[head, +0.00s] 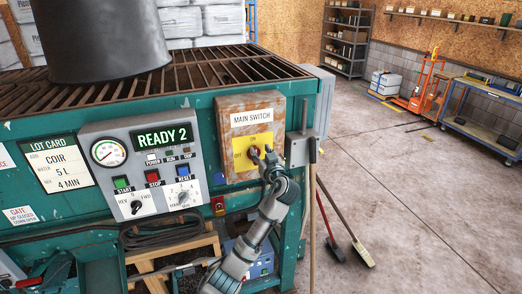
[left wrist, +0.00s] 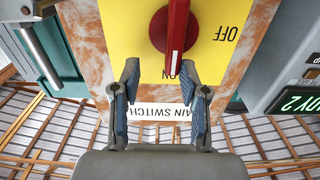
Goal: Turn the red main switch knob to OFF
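The red main switch knob (left wrist: 172,28) sits on a yellow plate (left wrist: 118,30) in the left wrist view, which sees the panel upside down. Its handle bar points at the ON label; the OFF label (left wrist: 231,20) is to its right. In the head view, the yellow plate (head: 240,146) is on the rusty MAIN SWITCH box (head: 250,103), and my gripper mostly hides the knob. My left gripper (head: 262,154) is at the plate. In the left wrist view its fingers (left wrist: 160,68) are open, one on each side of the handle's end, with visible gaps. My right gripper is not in view.
A grey control panel (head: 120,138) with a gauge, buttons and a READY 2 display is left of the switch box. A grey lever box (head: 300,148) is close on the right. Brooms (head: 345,225) lean beyond it. The floor at right is mostly open.

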